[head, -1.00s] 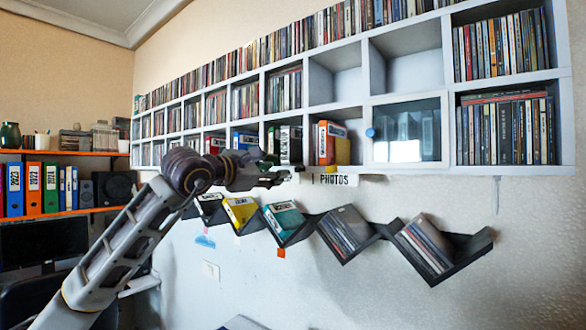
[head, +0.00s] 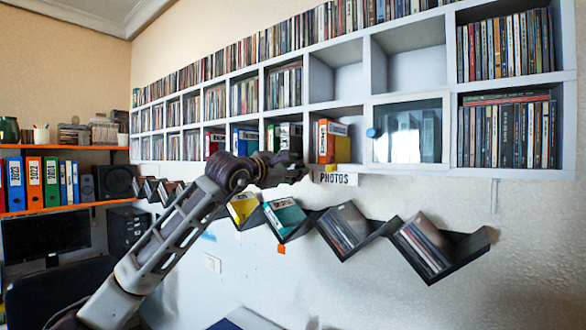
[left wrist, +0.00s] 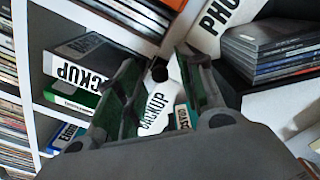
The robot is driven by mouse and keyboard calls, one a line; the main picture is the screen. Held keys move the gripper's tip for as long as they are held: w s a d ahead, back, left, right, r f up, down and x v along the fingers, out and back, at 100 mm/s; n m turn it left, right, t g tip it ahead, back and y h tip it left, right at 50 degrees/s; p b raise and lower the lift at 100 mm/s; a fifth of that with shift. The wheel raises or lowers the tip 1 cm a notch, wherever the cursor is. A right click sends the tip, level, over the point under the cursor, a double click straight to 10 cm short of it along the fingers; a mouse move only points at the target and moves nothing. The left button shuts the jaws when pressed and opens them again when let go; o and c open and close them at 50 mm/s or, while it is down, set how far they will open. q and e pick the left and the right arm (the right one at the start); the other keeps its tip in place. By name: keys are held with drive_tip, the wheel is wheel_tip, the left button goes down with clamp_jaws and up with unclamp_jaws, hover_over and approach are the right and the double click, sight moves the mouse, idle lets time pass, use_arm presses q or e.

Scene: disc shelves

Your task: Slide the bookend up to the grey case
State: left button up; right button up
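The grey case (head: 290,137), with a white BACKUP label, stands in a lower-row cubby; it also shows in the left wrist view (left wrist: 84,50). A yellow piece (head: 343,150) sits low against the orange case in the cubby to its right; I cannot tell for certain whether it is the bookend. My left gripper (head: 300,171) is in front of the lower shelf edge, just left of the PHOTOS sign. In the left wrist view its fingers (left wrist: 160,85) are apart. A white BACKUP label shows between them, apparently behind. My right gripper is not in view.
The orange case (head: 328,142) stands above the PHOTOS sign (head: 335,178). A glass door (head: 408,130) with a blue knob closes the cubby to the right. Below, a black zigzag shelf (head: 375,232) holds cases and discs. A green case (left wrist: 68,101) stands next to the grey case.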

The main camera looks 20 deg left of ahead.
use_arm(q)
clamp_jaws()
drive_tip(key=shift+a, duration=0.1)
drive_tip(key=a, duration=0.1)
drive_tip(key=w+a, duration=0.1)
drive_tip(key=a, duration=0.2)
drive_tip(key=shift+w+a, duration=0.15)
drive_tip(key=shift+w, duration=0.15)
unclamp_jaws()
idle(0.3)
drive_tip(key=shift+s, duration=0.1)
